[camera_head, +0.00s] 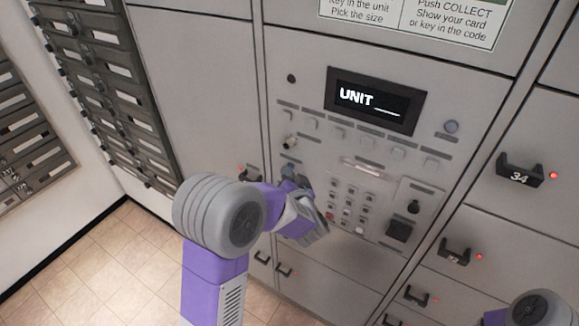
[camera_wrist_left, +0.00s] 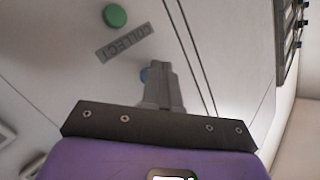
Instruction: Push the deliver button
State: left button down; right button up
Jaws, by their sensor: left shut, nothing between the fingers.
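A blue button (camera_wrist_left: 145,74) shows partly behind the fingertips of my left gripper (camera_wrist_left: 157,70) in the left wrist view. Its label is hidden, so I cannot read whether it says deliver. A green button (camera_wrist_left: 115,15) lies beside the COLLECT label (camera_wrist_left: 124,43). The left gripper is shut with nothing between its fingers, and its tips overlap the blue button; I cannot tell if they touch it. In the head view the left gripper (camera_head: 303,215) is in front of the panel's left part, left of the keypad (camera_head: 352,203). The right gripper is out of view.
The display (camera_head: 372,102) reads UNIT with blanks after it. A row of size buttons (camera_head: 365,140) runs below it. Locker doors with dark handles (camera_head: 520,170) stand at right. Mailboxes (camera_head: 108,85) line the left wall. Tiled floor (camera_head: 110,260) is clear at lower left.

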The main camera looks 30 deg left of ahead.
pick_arm(q)
jog(key=shift+s, duration=0.85)
jog(key=s, duration=0.3)
jog(key=s+p, duration=0.1)
jog(key=s, duration=0.1)
jog(key=shift+a, duration=0.25)
